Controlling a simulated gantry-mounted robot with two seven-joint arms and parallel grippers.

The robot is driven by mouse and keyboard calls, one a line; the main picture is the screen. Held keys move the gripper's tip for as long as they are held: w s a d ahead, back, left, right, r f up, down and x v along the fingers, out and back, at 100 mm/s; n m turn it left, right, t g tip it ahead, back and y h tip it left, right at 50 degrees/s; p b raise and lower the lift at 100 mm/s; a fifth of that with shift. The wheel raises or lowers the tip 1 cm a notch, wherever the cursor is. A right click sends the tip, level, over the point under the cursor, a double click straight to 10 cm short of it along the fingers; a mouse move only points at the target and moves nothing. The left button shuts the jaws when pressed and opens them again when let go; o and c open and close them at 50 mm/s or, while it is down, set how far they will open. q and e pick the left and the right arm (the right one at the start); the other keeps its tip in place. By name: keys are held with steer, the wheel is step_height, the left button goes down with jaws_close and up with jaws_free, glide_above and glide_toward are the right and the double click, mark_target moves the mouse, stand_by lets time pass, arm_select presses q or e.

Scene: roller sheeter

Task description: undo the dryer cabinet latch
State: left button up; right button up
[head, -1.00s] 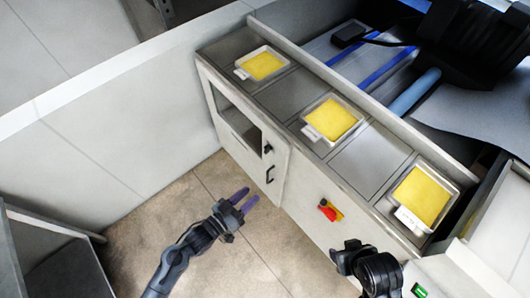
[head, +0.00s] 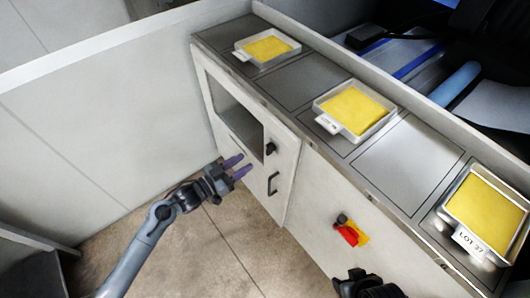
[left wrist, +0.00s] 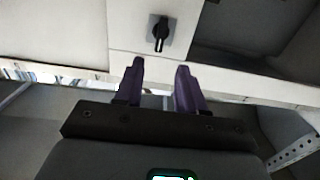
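The dryer cabinet door (head: 247,135) is pale grey with a dark window and looks closed. A small black latch knob (head: 271,148) sits on its right part, above a black bar handle (head: 273,184). The latch (left wrist: 161,31) also shows in the left wrist view, on a square plate ahead of the fingers. My left gripper (head: 238,167) is open and empty, its purple fingers pointing toward the door, left of the handle and apart from the latch. My right gripper (head: 357,284) shows only in part at the bottom edge of the head view; its fingers are hard to make out.
Trays with yellow sheets (head: 267,48) stand on the grey counter (head: 303,85) above the cabinet. A red knob on a yellow plate (head: 350,233) sits right of the door. A pale wall (head: 90,140) stands at left. The tiled floor (head: 225,250) before the cabinet is clear.

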mark_target(267, 148)
arm_select(q)
steer(key=b+x, duration=0.2)
steer(key=x, duration=0.7)
steer(key=shift+w+d+b, duration=0.25)
steer(key=shift+d+b, duration=0.05)
steer(key=shift+d, duration=0.05)
steer(key=c, duration=0.7)
